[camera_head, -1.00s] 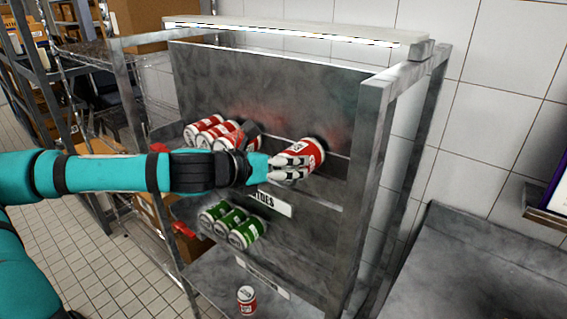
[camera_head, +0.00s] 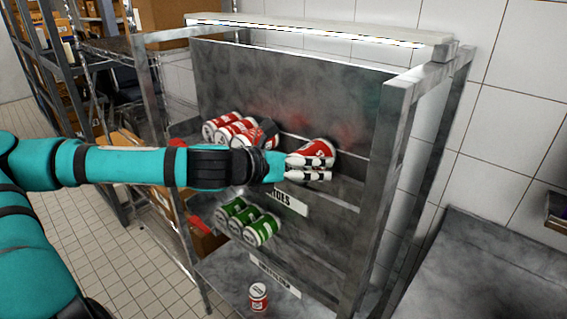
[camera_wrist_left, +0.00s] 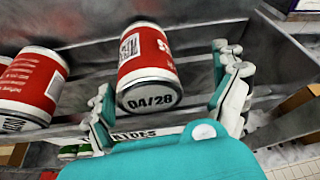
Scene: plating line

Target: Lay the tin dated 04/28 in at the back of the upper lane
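The tin dated 04/28 (camera_wrist_left: 150,70) is red and white and lies on its side in the upper lane (camera_head: 345,182), its dated end facing the wrist camera. In the head view the tin (camera_head: 318,151) is at the lane's right part, partly hidden by my fingers. My left gripper (camera_head: 322,168) is at the tin's near end. In the left wrist view its fingers stand apart on either side of the tin, with a clear gap on the right. Several red tins (camera_head: 235,130) lie to the left in the same lane. My right gripper is not in view.
Several green tins (camera_head: 247,221) lie in the lane below. A small red and white tin (camera_head: 258,297) stands on the bottom shelf. A metal post (camera_head: 385,170) bounds the rack on the right. A bare metal counter (camera_head: 470,270) lies beyond it.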

